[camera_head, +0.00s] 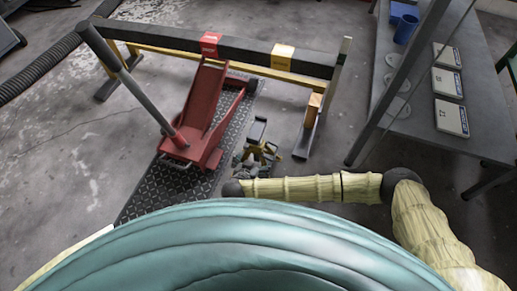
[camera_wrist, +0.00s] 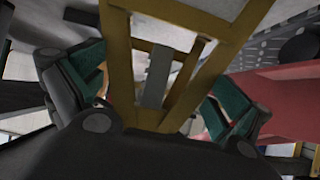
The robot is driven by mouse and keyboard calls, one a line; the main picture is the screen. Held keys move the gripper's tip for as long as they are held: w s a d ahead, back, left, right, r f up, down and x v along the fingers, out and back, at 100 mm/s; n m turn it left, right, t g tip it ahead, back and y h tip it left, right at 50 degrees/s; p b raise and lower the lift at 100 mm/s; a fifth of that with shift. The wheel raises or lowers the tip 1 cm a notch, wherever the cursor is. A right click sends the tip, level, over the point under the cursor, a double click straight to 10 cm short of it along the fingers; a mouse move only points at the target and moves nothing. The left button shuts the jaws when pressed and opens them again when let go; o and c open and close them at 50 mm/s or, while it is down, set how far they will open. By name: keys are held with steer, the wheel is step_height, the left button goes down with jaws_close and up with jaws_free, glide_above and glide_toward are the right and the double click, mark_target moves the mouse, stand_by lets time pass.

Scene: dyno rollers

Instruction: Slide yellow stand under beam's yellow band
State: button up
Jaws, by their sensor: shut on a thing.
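The yellow stand (camera_head: 258,131) is upright in front of the beam, just right of the jack. It fills the middle of the wrist view (camera_wrist: 118,65). My gripper (camera_head: 247,157) is shut on it, with teal-padded fingers on both sides of its frame in the wrist view (camera_wrist: 155,90). The dark beam (camera_head: 240,52) runs across the back and carries a red band (camera_head: 210,42) and a yellow band (camera_head: 283,56). The stand is on the near side of the yellow band, not under it. I cannot tell whether its feet touch the floor.
A red floor jack (camera_head: 203,105) stands on a tread-plate (camera_head: 150,195), close left of the stand. A beam support post (camera_head: 337,75) and a floor piece with an orange block (camera_head: 311,115) stand to the right. A grey table (camera_head: 420,120) is farther right. Floor under the beam is partly hidden.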

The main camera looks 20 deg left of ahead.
steer(key=w+d+p, duration=0.1)
steer(key=w, duration=1)
steer(key=shift+f, duration=0.45)
stand_by(0.4)
steer(key=shift+w+d, duration=0.1)
steer(key=w, duration=1.1)
steer(key=shift+b, duration=0.3)
stand_by(0.8)
steer(key=w+b, duration=0.2)
steer(key=w, duration=0.5)
steer(key=shift+w+r, duration=0.15)
stand_by(0.8)
